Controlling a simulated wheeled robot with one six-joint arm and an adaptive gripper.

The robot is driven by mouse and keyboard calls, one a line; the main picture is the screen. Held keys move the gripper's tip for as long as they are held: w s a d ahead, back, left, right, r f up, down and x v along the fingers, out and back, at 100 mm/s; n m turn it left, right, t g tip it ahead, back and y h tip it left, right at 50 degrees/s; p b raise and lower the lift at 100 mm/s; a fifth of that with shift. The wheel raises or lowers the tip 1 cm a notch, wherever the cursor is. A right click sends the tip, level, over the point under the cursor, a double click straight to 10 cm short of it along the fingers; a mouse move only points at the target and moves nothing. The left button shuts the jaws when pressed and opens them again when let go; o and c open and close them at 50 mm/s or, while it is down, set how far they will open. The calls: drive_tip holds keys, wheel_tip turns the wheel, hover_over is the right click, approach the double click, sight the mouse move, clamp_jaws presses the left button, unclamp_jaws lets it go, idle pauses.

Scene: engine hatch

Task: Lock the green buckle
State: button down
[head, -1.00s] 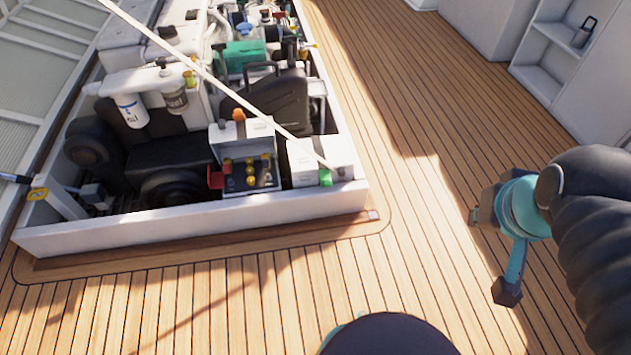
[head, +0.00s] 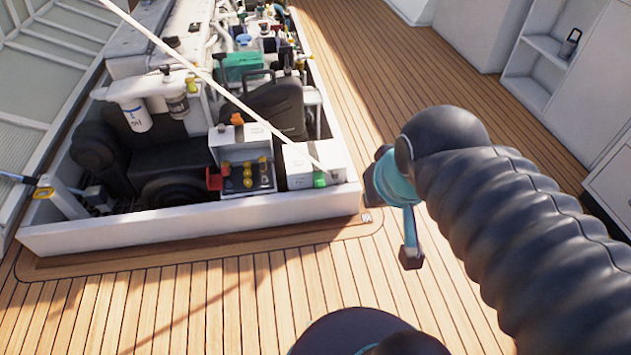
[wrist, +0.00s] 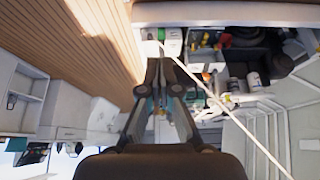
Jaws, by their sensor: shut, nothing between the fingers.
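The green buckle (head: 319,179) is a small green piece on the near side of a white box (head: 308,161) at the front right corner of the engine hatch. A pale strap or rod (head: 190,71) runs from the upper left down to this box. In the wrist view, which is upside down, a small green spot (wrist: 161,33) shows just beyond my fingertips. My gripper (wrist: 160,64) is shut and empty, apart from the box. In the head view my gripper is mostly hidden by my wrist, right of the hatch corner. Whether the buckle is fastened is too small to tell.
The hatch's white rim (head: 190,222) stands between the deck and the engine parts. A box with yellow caps and a red piece (head: 214,179) is left of the buckle's box. Open wooden deck (head: 375,60) lies right of the hatch; white shelves (head: 545,65) stand farther right.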

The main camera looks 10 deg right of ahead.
drive_tip(key=shift+w, duration=0.15)
drive_tip(key=g+b, duration=0.2)
drive_tip(key=b, duration=0.2)
hover_over(321, 183)
drive_tip(key=s, duration=0.6)
wheel_tip(321, 183, down, 28)
drive_tip(key=shift+w, duration=0.1)
drive_tip(key=x, duration=1.3)
drive_tip(key=shift+w+f+b, duration=0.3)
drive_tip(key=shift+w, duration=0.1)
